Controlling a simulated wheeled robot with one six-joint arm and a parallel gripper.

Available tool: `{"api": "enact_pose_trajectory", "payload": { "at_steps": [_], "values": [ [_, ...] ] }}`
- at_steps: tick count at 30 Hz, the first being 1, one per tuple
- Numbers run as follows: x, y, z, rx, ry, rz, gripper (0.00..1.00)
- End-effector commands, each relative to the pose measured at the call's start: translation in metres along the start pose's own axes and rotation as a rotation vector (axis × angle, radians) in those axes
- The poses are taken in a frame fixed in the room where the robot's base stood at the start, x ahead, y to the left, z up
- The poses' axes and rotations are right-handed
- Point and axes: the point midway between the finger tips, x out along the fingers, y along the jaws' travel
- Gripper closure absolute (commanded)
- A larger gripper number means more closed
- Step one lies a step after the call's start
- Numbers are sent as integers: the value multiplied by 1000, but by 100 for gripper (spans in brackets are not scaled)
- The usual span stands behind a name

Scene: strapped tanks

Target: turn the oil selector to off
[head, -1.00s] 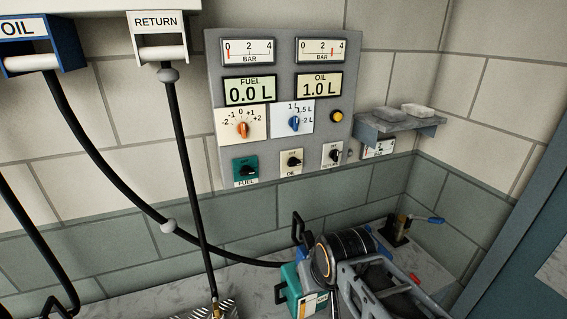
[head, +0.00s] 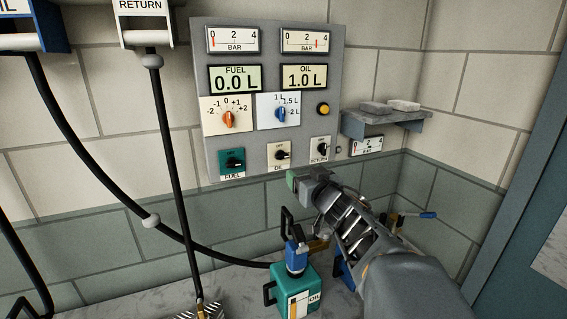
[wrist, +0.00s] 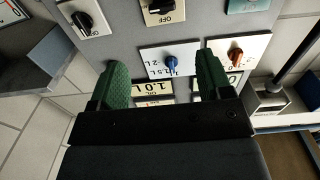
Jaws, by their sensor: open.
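The oil selector (head: 282,155) is a small black knob on a cream plate marked OIL, low in the middle of the grey panel (head: 335,75). Its pointer appears to lie sideways, to the right. In the wrist view, which is upside down, the oil selector (wrist: 156,6) is partly cut off at the top edge. My gripper (head: 293,181) is just below the panel's lower edge in the head view, apart from the knob.
The green fuel selector (head: 233,162) and the return selector (head: 321,150) flank the oil knob. An orange knob (head: 228,118) sits above. A shelf (head: 385,118) juts out at right. A teal oil can (head: 290,290) stands below. Black hoses hang at left.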

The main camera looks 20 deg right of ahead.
Motion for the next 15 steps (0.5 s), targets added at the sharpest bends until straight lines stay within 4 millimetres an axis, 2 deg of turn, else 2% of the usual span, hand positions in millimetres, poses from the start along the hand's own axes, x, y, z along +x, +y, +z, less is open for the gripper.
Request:
{"api": "enact_pose_trajectory", "payload": {
  "at_steps": [5, 15],
  "values": [
    [22, -2, 0, 4, 9, -25, 28],
    [87, -4, 0, 3, 7, -23, 28]
  ]
}}
